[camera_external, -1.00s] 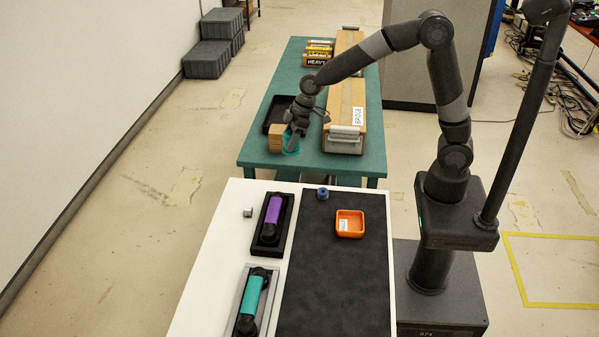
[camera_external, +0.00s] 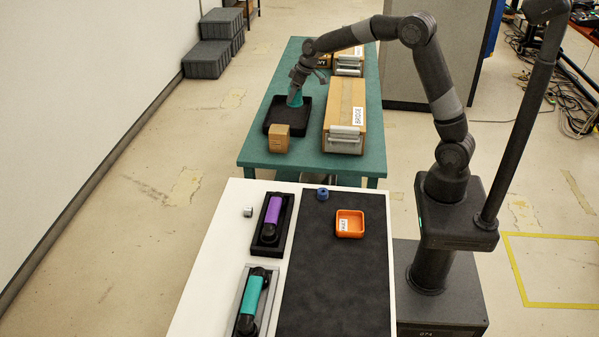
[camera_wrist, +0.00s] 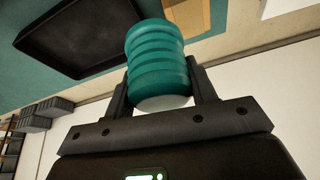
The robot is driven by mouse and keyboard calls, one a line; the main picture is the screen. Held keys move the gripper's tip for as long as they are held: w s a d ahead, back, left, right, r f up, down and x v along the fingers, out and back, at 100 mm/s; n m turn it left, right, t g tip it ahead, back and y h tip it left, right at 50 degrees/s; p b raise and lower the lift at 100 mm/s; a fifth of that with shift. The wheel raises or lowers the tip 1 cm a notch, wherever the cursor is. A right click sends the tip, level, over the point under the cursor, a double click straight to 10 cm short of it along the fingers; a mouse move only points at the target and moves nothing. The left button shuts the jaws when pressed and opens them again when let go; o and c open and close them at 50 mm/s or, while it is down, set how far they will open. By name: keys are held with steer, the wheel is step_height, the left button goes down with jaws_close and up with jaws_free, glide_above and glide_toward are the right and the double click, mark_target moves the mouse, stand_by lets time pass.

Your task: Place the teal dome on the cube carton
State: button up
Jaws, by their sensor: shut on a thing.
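The teal dome (camera_external: 295,97) is held in my gripper (camera_external: 294,92), over the black tray as seen in the external view. In the wrist view the dome (camera_wrist: 155,55) is ribbed with a pale end, clamped between the two fingers of my gripper (camera_wrist: 162,88). The cube carton (camera_external: 279,138) is a small brown box on the green table, in front of the tray. Its top is bare. The dome is apart from the carton, farther back and slightly to the right in the picture.
The black tray (camera_external: 273,124) lies behind the carton; it also shows in the wrist view (camera_wrist: 75,72). A long "BRIDGE" box (camera_external: 345,110) stands to the right. More boxes are at the back, partly behind my arm. The nearer white table (camera_external: 215,250) holds handsets and an orange dish (camera_external: 350,223).

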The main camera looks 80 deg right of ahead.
steer(key=w+a+f, duration=0.2)
steer(key=w, duration=0.1)
steer(key=w+a+f, duration=0.3)
steer(key=shift+a, duration=0.2)
steer(key=shift+f, duration=1.85)
steer(key=shift+f, duration=0.15)
steer(key=o, duration=1)
